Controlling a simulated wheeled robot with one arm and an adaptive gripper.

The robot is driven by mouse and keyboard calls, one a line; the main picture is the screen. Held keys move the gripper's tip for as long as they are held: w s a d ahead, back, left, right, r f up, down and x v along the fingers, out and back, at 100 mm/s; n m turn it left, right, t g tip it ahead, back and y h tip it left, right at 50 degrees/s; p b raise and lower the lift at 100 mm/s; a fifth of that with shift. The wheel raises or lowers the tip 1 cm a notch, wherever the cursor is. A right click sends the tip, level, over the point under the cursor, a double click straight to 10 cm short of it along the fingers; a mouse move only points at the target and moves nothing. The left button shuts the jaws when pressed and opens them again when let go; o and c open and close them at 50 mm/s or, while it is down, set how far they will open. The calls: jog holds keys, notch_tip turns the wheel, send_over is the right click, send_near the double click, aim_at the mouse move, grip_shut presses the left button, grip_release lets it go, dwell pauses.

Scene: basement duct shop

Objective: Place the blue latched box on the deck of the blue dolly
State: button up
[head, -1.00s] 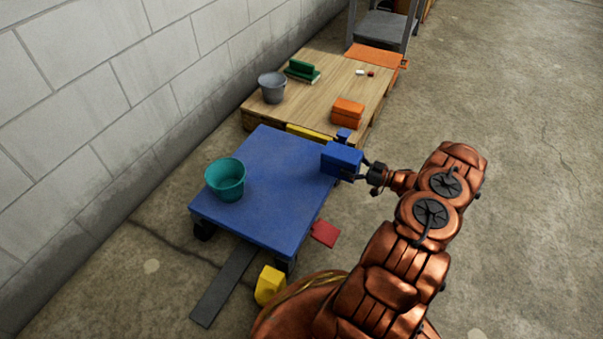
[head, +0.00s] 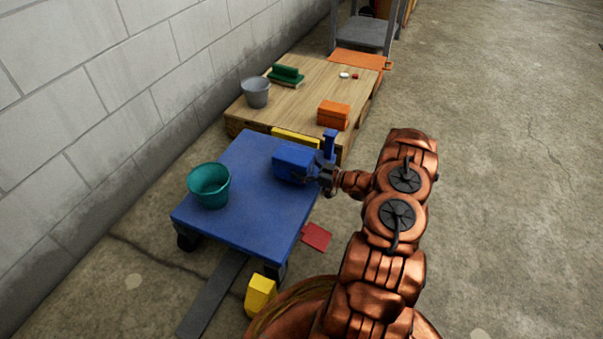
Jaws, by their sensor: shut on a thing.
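The blue latched box (head: 293,162) is held at the far right corner of the blue dolly's deck (head: 245,215). It appears over the deck, but I cannot tell if it touches the surface. My gripper (head: 322,174) is shut on the box's right side, reaching in from the right. The gripper hides that end of the box, and the latch cannot be made out. The deck is flat and mostly bare.
A teal bucket (head: 209,186) stands on the deck's left side. Behind is a wooden platform (head: 300,95) with a grey bucket (head: 255,92) and an orange box (head: 333,115). The deck's middle is free.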

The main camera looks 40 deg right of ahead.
jog(key=shift+f, duration=0.55)
jog(key=shift+f, duration=0.2)
jog(key=o, duration=1.4)
jog(key=shift+r, duration=0.15)
jog(key=shift+p+v, duration=2)
jog(key=shift+v, duration=4.05)
